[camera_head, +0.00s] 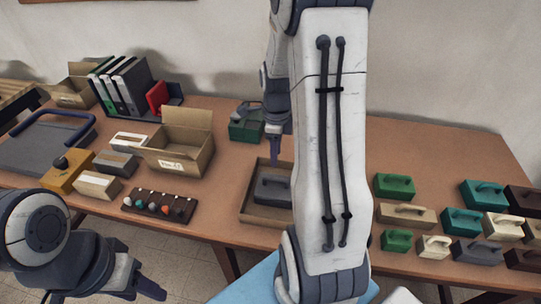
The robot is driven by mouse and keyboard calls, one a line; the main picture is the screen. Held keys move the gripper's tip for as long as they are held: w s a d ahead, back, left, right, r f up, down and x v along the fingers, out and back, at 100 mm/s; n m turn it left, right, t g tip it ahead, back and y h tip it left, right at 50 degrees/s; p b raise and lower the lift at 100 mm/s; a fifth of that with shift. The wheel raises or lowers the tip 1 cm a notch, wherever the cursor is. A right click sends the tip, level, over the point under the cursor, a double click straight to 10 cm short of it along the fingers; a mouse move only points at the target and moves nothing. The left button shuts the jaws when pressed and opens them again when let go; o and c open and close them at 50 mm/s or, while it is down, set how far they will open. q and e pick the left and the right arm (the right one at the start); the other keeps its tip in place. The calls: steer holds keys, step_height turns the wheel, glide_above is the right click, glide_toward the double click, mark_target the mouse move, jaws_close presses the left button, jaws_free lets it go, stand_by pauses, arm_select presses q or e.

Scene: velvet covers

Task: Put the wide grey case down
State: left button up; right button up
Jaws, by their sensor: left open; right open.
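A grey case (271,190) with a raised handle rests in a shallow brown tray (264,219) near the middle of the table; my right arm hides its right side. My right gripper (256,134) is open, behind and above the case, apart from it and holding nothing visible. Its fingers are partly hidden by my arm. Another grey case (476,253) stands in the front row of cases at the right. I cannot tell from the view which is wider. My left gripper (142,281) is open and empty at the bottom left, in front of the table.
A green box (246,130) stands behind the tray. An open cardboard box (182,155), a dark rack of small balls (160,206) and several blocks are to the left. Several handled cases, including a green one (394,186), fill the right side. Upright binders (122,85) stand at the back left.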

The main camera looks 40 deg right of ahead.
steer(key=shift+r, duration=0.2)
steer(key=s+a+r+n, duration=0.1)
steer(key=a+r+n, duration=0.2)
steer(key=a+n, duration=0.55)
steer(key=s+a+r+n, duration=0.1)
steer(key=a+r+n, duration=0.1)
steer(key=a+n, duration=0.65)
steer(key=s+a+r+n+y, duration=0.1)
steer(key=s+a+r+n, duration=0.2)
steer(key=s+a+n, duration=1)
steer(key=s+n, duration=0.2)
steer(key=n, duration=0.3)
steer(key=shift+a, duration=0.25)
